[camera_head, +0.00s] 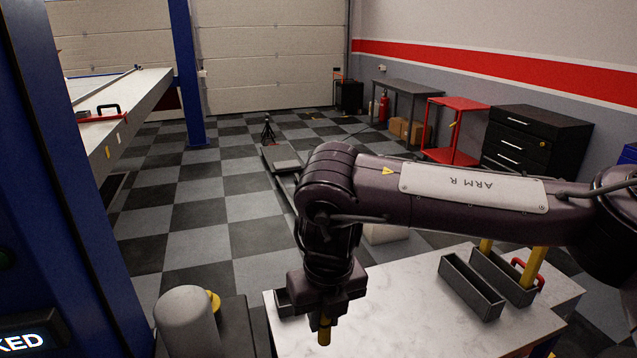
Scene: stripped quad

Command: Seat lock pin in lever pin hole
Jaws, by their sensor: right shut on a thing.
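My right gripper (325,318) points down over the left part of a pale marble-topped table. It is shut on a small yellow piece (324,334), which may be the lock pin; only a short end of it shows below the fingers. I cannot tell whether that end touches the table. My left gripper is not in view. I cannot make out the lever or its pin hole. A small yellow part (213,301) shows behind a grey cylinder (187,320) at the lower left, left of my right gripper.
The marble-topped table (420,335) carries dark open bins (471,289) on its right side. A blue lift post (70,190) and a lit display (28,342) ending in "KED" stand at the left. A red cart (458,104) and black drawers (535,140) stand behind.

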